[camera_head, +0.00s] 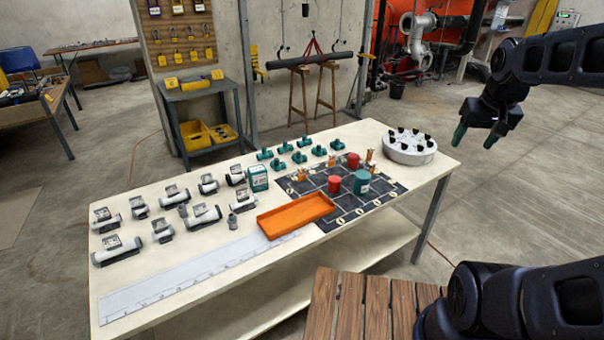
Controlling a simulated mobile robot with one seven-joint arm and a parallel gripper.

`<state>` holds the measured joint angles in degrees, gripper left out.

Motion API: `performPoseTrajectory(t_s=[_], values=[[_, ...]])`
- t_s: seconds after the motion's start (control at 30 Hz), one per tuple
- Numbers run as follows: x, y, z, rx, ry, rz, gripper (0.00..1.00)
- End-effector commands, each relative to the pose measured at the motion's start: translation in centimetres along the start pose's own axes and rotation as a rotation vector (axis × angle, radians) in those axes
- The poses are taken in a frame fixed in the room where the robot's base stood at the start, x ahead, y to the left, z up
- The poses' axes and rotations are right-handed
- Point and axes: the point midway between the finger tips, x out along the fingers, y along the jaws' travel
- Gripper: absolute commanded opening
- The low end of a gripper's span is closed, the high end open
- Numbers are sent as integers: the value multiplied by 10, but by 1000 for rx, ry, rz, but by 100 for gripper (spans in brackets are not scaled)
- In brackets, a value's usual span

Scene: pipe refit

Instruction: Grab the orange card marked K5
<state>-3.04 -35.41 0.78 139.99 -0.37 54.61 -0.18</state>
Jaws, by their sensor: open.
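I cannot make out an orange card marked K5; any lettering is too small to read in this view. Small yellow-orange tags and padlocks hang on the brown pegboard (168,42) on the back pillar. My gripper (475,138) is at the upper right, its two green-tipped fingers apart and pointing down. It is empty, in the air beyond the right end of the table (240,262), away from everything on it.
An orange tray (296,215) lies on the table beside a dark gridded mat (338,212) with red and green containers. Grey and green fittings stand in rows. A round white rack (410,157) is at the right end. A wooden slatted surface (360,305) is in front.

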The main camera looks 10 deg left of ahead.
Motion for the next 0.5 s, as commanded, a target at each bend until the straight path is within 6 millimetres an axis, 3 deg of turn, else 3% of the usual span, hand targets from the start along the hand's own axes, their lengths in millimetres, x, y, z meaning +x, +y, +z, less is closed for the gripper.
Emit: performPoseTrajectory(t_s=[0.1,0.5], values=[[6,-12,-32,-41,-24,-8,62],[40,-66,-127,-171,-89,-32,62]])
